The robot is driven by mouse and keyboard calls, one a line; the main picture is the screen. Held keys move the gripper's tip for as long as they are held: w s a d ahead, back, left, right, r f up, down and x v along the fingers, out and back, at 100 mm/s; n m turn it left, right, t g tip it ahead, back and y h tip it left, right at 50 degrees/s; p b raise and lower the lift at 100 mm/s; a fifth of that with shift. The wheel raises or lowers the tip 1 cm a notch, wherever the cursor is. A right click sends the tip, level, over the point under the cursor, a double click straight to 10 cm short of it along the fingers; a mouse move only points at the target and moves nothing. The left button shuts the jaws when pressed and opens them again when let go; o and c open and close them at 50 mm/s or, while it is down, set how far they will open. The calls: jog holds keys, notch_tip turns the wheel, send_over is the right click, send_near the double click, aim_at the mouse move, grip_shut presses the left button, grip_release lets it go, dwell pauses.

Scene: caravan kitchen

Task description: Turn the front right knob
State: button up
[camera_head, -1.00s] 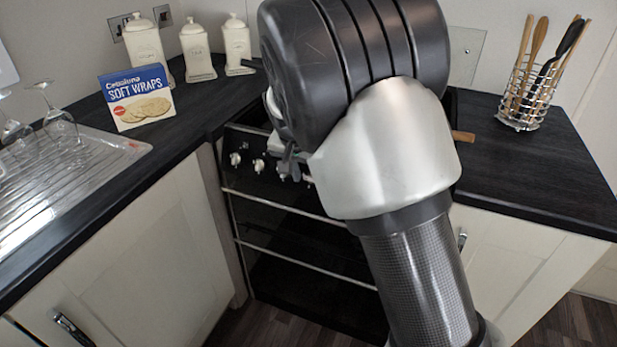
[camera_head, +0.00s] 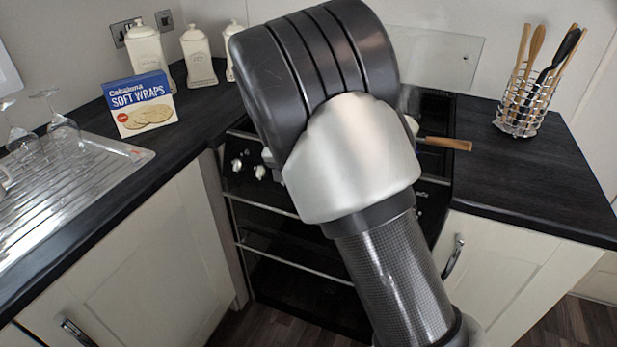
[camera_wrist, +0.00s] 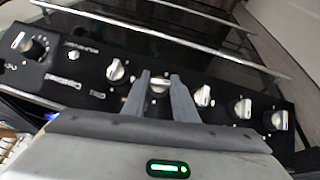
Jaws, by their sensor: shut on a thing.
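The stove's black control panel (camera_wrist: 95,85) carries a row of several silver knobs and shows inverted in the wrist view, with the oven front at the top. My gripper (camera_wrist: 160,80) has its two fingers around one middle knob (camera_wrist: 159,86), shut on it. Neighbouring knobs stand free to the left (camera_wrist: 117,70) and right (camera_wrist: 203,95). I cannot tell by label which knob is the front right one. In the head view my arm hides the gripper and the middle of the panel; two knobs (camera_head: 260,171) show at its left end.
A wooden handle (camera_head: 447,143) sticks out from the hob over the right counter. A wire utensil holder (camera_head: 526,105) stands on that counter. A soft wraps box (camera_head: 140,103), canisters (camera_head: 149,57) and glasses (camera_head: 62,130) by the sink are at left.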

jog(key=shift+a+f+n+t+h+p, duration=0.2)
jog(key=shift+n+h+p, duration=0.5)
jog(key=shift+n+h, duration=0.75)
jog(key=shift+a+f+n+t+h+p, duration=0.15)
jog(key=shift+n+h+p, duration=0.55)
jog(key=shift+n+h, duration=0.7)
jog(key=shift+a+f+n+t+h+p, duration=0.15)
jog(key=shift+n+h+p, duration=0.55)
jog(key=shift+n+h, duration=0.7)
jog(key=shift+r, duration=0.1)
jog(key=o, duration=1)
jog(key=shift+o, duration=0.2)
jog(key=p+v, duration=0.1)
jog(key=v, duration=1.6)
jog(key=shift+a, duration=0.3)
